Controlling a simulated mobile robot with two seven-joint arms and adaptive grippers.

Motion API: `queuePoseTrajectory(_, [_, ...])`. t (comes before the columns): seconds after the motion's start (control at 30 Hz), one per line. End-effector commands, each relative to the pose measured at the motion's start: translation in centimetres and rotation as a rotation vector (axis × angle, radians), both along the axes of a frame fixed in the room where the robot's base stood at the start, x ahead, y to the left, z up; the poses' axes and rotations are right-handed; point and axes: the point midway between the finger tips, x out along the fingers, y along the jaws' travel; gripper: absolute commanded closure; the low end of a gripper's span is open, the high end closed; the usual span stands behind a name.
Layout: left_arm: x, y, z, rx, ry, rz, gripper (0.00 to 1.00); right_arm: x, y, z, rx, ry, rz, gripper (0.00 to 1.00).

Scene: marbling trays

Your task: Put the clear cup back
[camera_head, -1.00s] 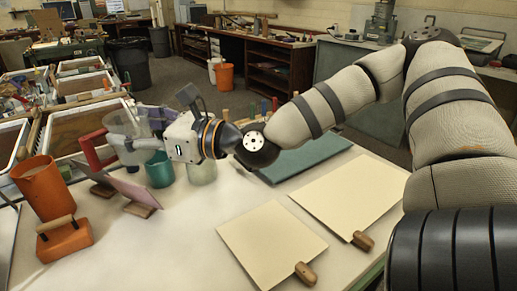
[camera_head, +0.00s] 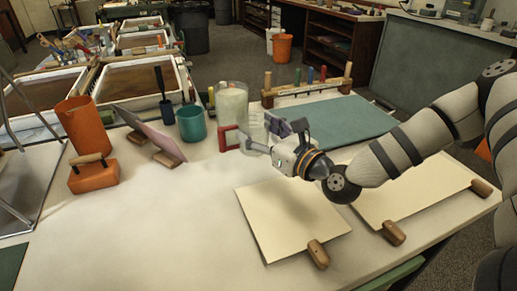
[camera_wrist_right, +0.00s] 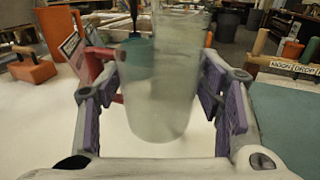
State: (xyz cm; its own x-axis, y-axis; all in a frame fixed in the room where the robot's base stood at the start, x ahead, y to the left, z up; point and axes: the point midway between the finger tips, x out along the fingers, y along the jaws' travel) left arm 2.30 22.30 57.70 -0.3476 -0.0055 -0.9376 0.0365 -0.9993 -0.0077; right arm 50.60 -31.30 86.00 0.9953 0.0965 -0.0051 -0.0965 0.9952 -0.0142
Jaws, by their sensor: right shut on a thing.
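The clear cup (camera_head: 256,124) is between the fingers of my right gripper (camera_head: 262,136), which is shut on it. In the right wrist view the clear cup (camera_wrist_right: 165,100) looks upright between the two purple-padded fingers. A red squared handle (camera_head: 226,139) shows at its left side. I cannot tell whether its base touches the white table. A tall frosted clear jar (camera_head: 231,103) stands close behind it and partly overlaps it. My left gripper is not in view.
A teal cup (camera_head: 191,123) stands left of the jar. A leaning pink panel (camera_head: 152,130), an orange pitcher (camera_head: 83,125) and an orange block (camera_head: 93,177) are further left. A cream sheet (camera_head: 285,215) and a teal mat (camera_head: 345,122) lie right. The front left tabletop is clear.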

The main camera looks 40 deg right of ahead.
Motion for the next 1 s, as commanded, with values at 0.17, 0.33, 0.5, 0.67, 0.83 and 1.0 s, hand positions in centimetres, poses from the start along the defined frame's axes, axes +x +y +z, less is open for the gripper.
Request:
queuePoseTrajectory(0.17, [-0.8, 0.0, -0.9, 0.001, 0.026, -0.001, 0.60, 0.8, -1.1, -1.9, -0.001, 0.000, 0.000, 0.75])
queuePoseTrajectory(0.33, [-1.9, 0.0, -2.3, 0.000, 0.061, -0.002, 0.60, 1.1, -1.6, -5.2, 0.000, 0.009, 0.003, 0.75])
queuePoseTrajectory(0.5, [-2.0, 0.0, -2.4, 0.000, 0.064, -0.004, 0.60, 1.2, -1.6, -5.3, 0.000, -0.005, 0.002, 0.75])
queuePoseTrajectory(0.67, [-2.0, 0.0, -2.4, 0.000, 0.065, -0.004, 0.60, 1.2, -1.6, -5.4, 0.000, -0.005, 0.002, 0.75])
queuePoseTrajectory(0.83, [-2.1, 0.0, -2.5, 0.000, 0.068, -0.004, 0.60, 1.1, -1.6, -5.7, 0.000, -0.005, 0.002, 0.28])
queuePoseTrajectory(1.0, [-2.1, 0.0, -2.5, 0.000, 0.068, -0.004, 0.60, 1.1, -1.6, -5.7, 0.000, -0.005, 0.002, 0.19])
